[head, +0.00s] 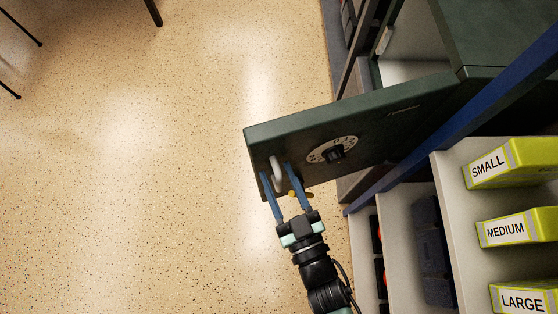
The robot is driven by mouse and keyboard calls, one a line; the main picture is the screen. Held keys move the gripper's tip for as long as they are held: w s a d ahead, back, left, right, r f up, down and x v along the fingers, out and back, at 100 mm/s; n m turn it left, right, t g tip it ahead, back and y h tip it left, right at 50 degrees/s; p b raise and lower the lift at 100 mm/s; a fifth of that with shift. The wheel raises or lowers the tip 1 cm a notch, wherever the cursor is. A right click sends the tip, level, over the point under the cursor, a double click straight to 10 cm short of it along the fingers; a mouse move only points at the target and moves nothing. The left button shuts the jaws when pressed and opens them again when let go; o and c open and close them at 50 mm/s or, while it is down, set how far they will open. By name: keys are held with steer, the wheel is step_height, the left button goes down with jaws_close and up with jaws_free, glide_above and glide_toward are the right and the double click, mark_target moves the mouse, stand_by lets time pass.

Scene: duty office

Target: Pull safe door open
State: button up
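The dark green safe door (375,122) stands swung well out from the safe body (500,32) in the head view. Its outer face carries a dial (335,151) with a black knob and a pale handle (277,174) near the free edge. My gripper (277,170) is at this handle, with one blue finger on each side of it. The fingers are spread wider than the handle, and I cannot tell whether either one touches it. Part of the safe's pale interior shows behind the door.
A shelf unit (440,165) with yellow boxes labelled SMALL (508,163), MEDIUM (517,229) and LARGE (522,299) stands at the right. A blue upright (460,110) lies between it and the safe. The speckled floor (130,180) at left is clear, except for dark furniture legs at upper left.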

stand_by(0.4)
steer(key=b+v, duration=0.2)
steer(key=v, duration=1.1)
